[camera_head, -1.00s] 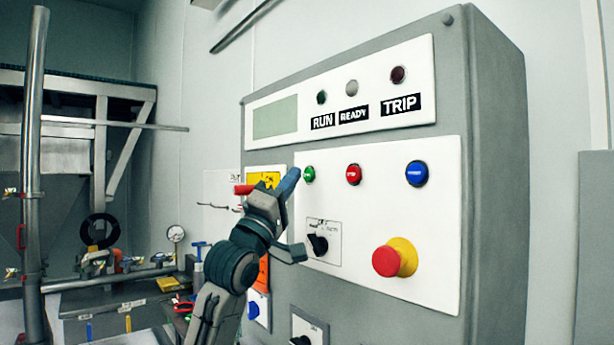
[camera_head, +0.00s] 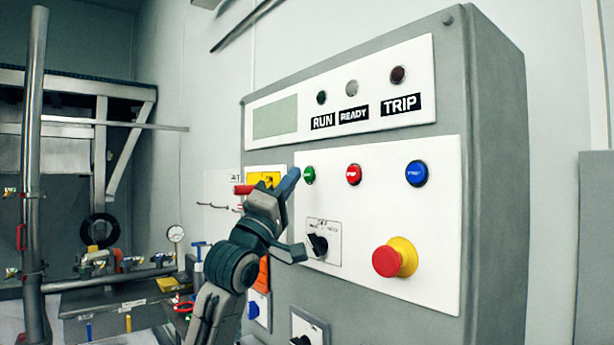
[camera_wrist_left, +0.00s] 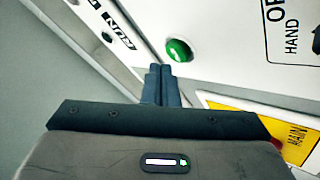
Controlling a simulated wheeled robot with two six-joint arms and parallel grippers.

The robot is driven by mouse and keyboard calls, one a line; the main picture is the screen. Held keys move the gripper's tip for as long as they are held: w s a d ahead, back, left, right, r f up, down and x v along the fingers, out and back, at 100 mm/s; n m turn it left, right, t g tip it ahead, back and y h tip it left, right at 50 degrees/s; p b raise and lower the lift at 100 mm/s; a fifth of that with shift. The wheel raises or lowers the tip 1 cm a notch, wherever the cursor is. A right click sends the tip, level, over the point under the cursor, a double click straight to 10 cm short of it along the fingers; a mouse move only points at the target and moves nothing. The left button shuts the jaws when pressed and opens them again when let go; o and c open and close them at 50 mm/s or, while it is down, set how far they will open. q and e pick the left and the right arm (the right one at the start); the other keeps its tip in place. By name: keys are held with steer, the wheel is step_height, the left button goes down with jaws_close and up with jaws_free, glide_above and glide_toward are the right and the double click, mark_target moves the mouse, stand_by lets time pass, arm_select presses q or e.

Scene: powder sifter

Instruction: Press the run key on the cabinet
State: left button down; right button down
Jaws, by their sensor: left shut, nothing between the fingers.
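The grey cabinet (camera_head: 497,180) stands at the right with a white button panel. The green key (camera_head: 309,174) is at the panel's upper left, below the RUN label (camera_head: 323,121) and a dark lamp. My left gripper (camera_head: 290,180) is shut and empty, its blue fingertips just left of the green key. In the left wrist view the shut fingertips (camera_wrist_left: 160,72) point at the green key (camera_wrist_left: 179,50), which lies just beyond them. I cannot tell whether they touch. My right gripper is not in view.
On the same panel are a red button (camera_head: 353,174), a blue button (camera_head: 416,173), a black rotary switch (camera_head: 318,244) and a red mushroom button on a yellow collar (camera_head: 394,258).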

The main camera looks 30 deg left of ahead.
arm_select(q)
steer(key=shift+w, duration=0.1)
steer(key=shift+w+d, duration=0.2)
steer(key=shift+w, duration=0.15)
steer(key=shift+w+d+p, duration=0.1)
steer(key=shift+w+p, duration=0.25)
steer(key=shift+p, duration=0.15)
stand_by(0.7)
stand_by(0.4)
steer(key=shift+s+a+b, duration=0.25)
steer(key=shift+s+b, duration=0.35)
steer(key=shift+s, duration=0.1)
